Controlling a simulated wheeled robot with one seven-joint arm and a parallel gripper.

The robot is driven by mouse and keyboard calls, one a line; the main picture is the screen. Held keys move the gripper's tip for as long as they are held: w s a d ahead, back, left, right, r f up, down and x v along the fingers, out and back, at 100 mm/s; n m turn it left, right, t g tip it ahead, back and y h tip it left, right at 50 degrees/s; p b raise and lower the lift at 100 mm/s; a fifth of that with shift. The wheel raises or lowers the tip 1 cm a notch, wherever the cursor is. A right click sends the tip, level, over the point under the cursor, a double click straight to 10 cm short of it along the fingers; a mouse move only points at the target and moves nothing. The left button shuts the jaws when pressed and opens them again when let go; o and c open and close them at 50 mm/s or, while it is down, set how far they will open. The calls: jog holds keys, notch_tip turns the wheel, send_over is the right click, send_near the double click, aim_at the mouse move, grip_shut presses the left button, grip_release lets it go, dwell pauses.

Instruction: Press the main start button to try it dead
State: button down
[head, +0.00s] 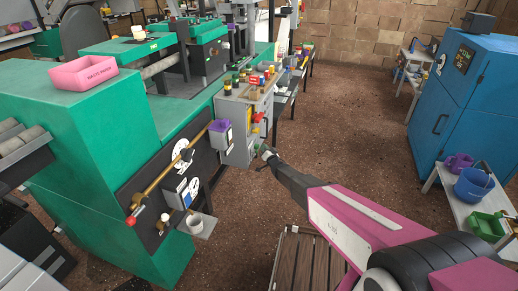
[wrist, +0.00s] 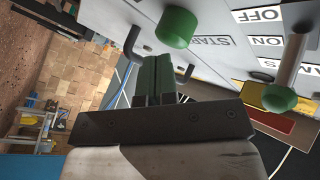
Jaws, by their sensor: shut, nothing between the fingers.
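A round green button (wrist: 177,27) stands out from the grey panel beside a label (wrist: 212,40) that seems to read START. My gripper (wrist: 156,62) is shut and empty, its green fingertips close to the panel, just below and left of the button in the wrist view. I cannot tell whether they touch anything. In the head view my gripper (head: 264,152) is at the lower right side of the grey control box (head: 238,147); the green button cannot be made out there. A lever with a green knob (wrist: 279,98) sits beside the OFF (wrist: 258,14) and ON labels.
Dark hook-like handles (wrist: 133,40) stick out of the panel near my fingers. The green machine (head: 65,110) carries a pink tray (head: 84,72) and a brass rod (head: 165,175). A blue cabinet (head: 480,90) stands at the right. The brown floor (head: 350,120) between is clear.

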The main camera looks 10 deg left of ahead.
jog(key=shift+d, duration=0.45)
jog(key=shift+d, duration=0.15)
jog(key=d, duration=0.4)
jog(key=shift+s+d, duration=0.25)
jog(key=shift+d, duration=0.1)
dwell(0.5)
